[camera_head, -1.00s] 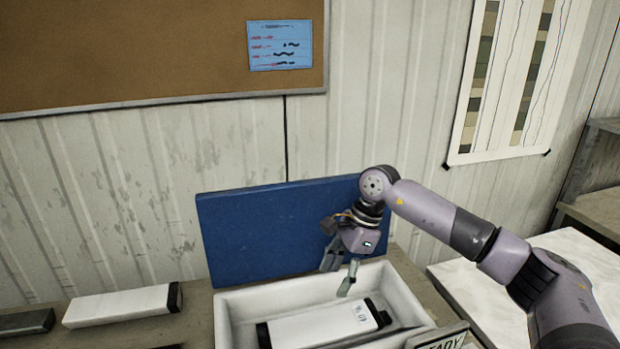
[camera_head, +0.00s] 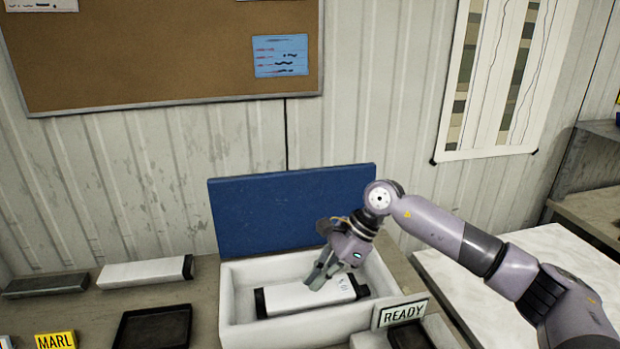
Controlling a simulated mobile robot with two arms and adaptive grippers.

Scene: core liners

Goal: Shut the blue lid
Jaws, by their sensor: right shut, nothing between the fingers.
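The blue lid (camera_head: 262,214) stands open, nearly upright, along the back edge of a white box (camera_head: 240,334). A white core liner (camera_head: 292,298) with black end caps and a handwritten mark lies inside the box. My right gripper (camera_head: 317,281) is in front of the lid and over the liner's right part. Its fingers are shut with nothing between them. They look close to the liner; I cannot tell if they touch it. My left gripper is not in view.
A "READY" sign (camera_head: 403,313) stands at the box's front right corner. To the left are a black tray (camera_head: 122,330), a yellow "MARL" label (camera_head: 55,340), another white liner (camera_head: 145,272) and a dark one (camera_head: 46,285). A wall is behind the lid.

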